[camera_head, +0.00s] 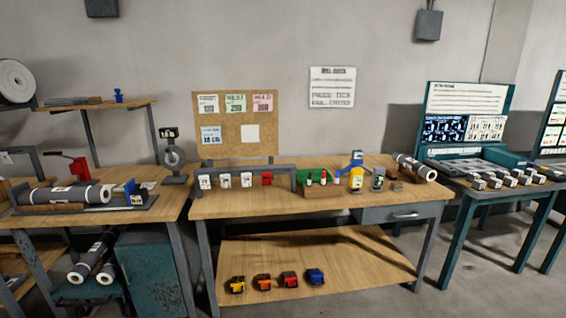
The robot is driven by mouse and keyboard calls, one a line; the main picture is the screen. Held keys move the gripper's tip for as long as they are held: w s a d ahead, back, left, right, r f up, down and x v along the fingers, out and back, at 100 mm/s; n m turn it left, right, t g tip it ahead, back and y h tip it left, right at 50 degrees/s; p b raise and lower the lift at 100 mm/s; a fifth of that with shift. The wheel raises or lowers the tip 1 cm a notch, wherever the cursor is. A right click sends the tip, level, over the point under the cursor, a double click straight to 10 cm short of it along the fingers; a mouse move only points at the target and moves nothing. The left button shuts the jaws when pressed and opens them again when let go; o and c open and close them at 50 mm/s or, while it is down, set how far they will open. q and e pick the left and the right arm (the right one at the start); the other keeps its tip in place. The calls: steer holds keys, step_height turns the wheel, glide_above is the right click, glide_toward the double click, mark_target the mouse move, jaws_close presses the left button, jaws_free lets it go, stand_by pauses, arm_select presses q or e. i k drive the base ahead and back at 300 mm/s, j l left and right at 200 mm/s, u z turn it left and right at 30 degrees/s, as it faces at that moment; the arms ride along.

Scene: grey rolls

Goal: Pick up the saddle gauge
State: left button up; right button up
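I cannot tell for certain which object is the saddle gauge. A yellow and blue device (355,175) and a small grey handheld-looking device (377,180) stand on the right half of that bench. On its lower shelf sit small blocky items in a row: yellow (237,284), orange (262,282), red (288,280) and blue (315,277). Neither of my grippers is in view.
The middle bench (330,205) has a bare front strip. A grey roll (414,168) lies at its right end. A left bench holds a large roll (75,195), with more rolls (92,260) below. A teal-framed table (500,190) at right carries several small blocks.

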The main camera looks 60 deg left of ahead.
mark_target(356, 160)
steer(key=u, duration=7.1)
steer(key=z, duration=5.8)
steer(key=i+l, duration=0.3)
steer(key=i, duration=0.1)
